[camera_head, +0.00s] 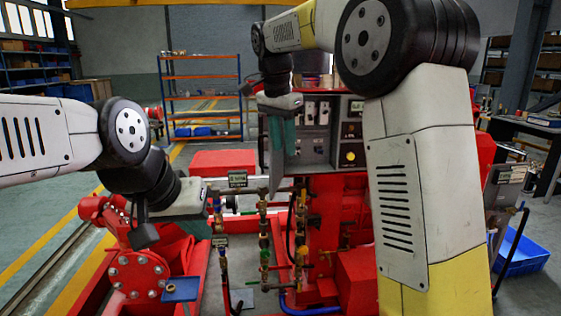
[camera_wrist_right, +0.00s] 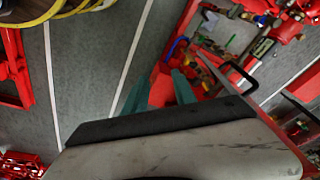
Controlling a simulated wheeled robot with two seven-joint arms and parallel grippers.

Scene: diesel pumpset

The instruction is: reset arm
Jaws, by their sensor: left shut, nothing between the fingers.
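My left gripper (camera_head: 186,250) is at the lower left in the head view, in front of the red machine. Its teal fingers point down above a red flange (camera_head: 137,274) and are partly hidden by the wrist. It is shut with nothing in it. My right gripper (camera_head: 281,142) hangs in front of the grey control panel (camera_head: 312,132), teal fingers down. In the right wrist view its two fingers stand apart with nothing between them, so this gripper (camera_wrist_right: 160,82) is open and empty.
Pipes and valves (camera_head: 264,235) stand between the flange and the red pumpset body (camera_head: 335,220). A small blue plate (camera_head: 181,290) holding a brass-coloured ring is near the front. A blue bin (camera_head: 525,254) sits on the floor at right. A shelf rack (camera_head: 203,77) stands behind, with open floor at left.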

